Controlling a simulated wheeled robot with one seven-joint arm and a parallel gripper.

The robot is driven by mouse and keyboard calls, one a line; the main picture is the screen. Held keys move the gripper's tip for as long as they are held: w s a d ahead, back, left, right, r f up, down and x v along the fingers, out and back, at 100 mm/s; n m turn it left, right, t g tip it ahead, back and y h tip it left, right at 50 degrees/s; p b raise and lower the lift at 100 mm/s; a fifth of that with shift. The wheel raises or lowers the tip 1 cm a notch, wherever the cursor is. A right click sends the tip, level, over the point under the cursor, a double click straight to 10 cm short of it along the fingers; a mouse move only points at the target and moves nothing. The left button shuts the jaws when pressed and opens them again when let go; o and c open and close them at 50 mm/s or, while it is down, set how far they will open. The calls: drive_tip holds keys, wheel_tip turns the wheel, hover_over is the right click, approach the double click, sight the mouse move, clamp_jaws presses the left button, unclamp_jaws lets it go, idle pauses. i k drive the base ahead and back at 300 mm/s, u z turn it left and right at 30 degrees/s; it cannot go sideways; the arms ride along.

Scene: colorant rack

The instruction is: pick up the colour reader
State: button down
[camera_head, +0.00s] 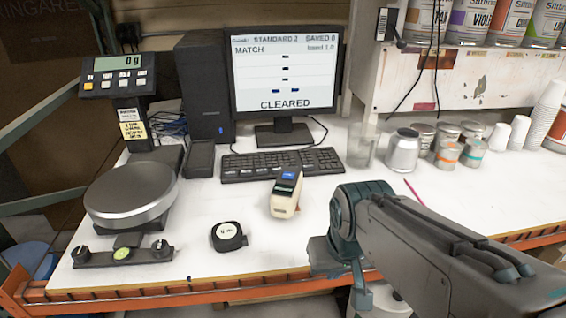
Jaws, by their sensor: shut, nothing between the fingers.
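The colour reader (286,193) is a small cream handheld device with a dark top and a lit blue screen. It lies on the white bench in front of the keyboard, its cream end towards me. My gripper (361,298) is at the bench's front edge, to the right of the reader and nearer to me. It points downward and is partly hidden by my own arm. It is shut and empty, apart from the reader.
A tape measure (228,236) lies left of and nearer than the reader. A scale (130,195) stands at the left. Behind are a keyboard (281,164) and monitor (284,75). A glass beaker (363,146) and several cans stand back right. A pink stick (414,191) lies right.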

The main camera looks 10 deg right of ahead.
sight(284, 198)
drive_tip(key=u, duration=2.35)
drive_tip(key=k, duration=0.85)
drive_tip(key=z, duration=0.65)
drive_tip(key=i, duration=0.5)
drive_tip(key=z, duration=0.05)
